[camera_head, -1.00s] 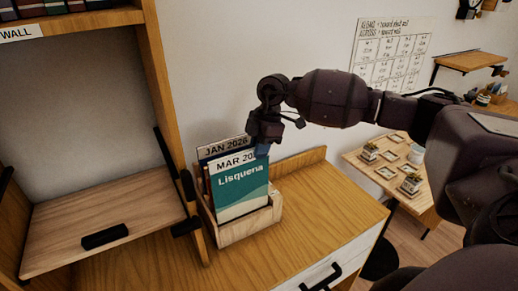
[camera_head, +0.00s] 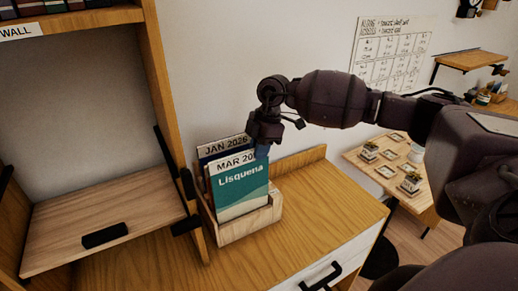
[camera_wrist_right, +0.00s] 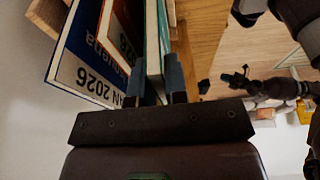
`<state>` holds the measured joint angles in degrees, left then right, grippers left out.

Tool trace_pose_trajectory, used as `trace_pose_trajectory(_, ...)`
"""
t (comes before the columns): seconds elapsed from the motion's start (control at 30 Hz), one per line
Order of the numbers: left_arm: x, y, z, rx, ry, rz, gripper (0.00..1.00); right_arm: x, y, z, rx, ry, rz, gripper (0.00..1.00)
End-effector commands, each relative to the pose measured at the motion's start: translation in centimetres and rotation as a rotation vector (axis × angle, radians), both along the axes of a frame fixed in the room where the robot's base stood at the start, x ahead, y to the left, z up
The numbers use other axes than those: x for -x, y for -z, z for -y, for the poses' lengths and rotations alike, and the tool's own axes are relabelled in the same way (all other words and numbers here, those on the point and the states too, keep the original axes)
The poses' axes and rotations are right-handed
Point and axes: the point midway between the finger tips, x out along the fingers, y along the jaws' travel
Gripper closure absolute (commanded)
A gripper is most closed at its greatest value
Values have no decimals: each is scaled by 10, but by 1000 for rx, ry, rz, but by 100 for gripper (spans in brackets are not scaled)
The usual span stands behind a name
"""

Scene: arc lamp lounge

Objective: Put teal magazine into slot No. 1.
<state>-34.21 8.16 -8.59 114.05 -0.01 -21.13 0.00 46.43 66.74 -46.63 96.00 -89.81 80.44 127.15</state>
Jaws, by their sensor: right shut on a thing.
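The teal magazine (camera_head: 241,191), marked MAR and "Lisquena", stands nearly upright in a small wooden rack (camera_head: 248,224) on the desk. My right gripper (camera_head: 263,150) is shut on its upper right corner from above. In the right wrist view the teal magazine (camera_wrist_right: 152,38) runs between the two fingers (camera_wrist_right: 155,90). The magazine's lower edge is hidden behind the rack's front, so I cannot tell which slot it is in or whether it rests on the bottom. No slot number is readable. My left gripper is not in view.
A dark blue JAN 2026 magazine (camera_head: 222,147) stands behind the teal one. A red-orange magazine (camera_wrist_right: 122,30) sits between them in the right wrist view. A shelf post (camera_head: 170,110) is close on the rack's left. The desk top (camera_head: 320,205) is clear to the right.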

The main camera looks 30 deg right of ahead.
Motion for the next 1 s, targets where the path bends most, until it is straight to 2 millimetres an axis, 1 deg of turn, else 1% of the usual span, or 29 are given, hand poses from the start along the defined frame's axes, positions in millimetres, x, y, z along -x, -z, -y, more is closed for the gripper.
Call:
trace_pose_trajectory(0.43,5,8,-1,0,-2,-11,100,0,9,0,-1,0,1,100)
trace_pose_trajectory(1.0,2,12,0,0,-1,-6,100,0,20,0,-1,0,1,100)
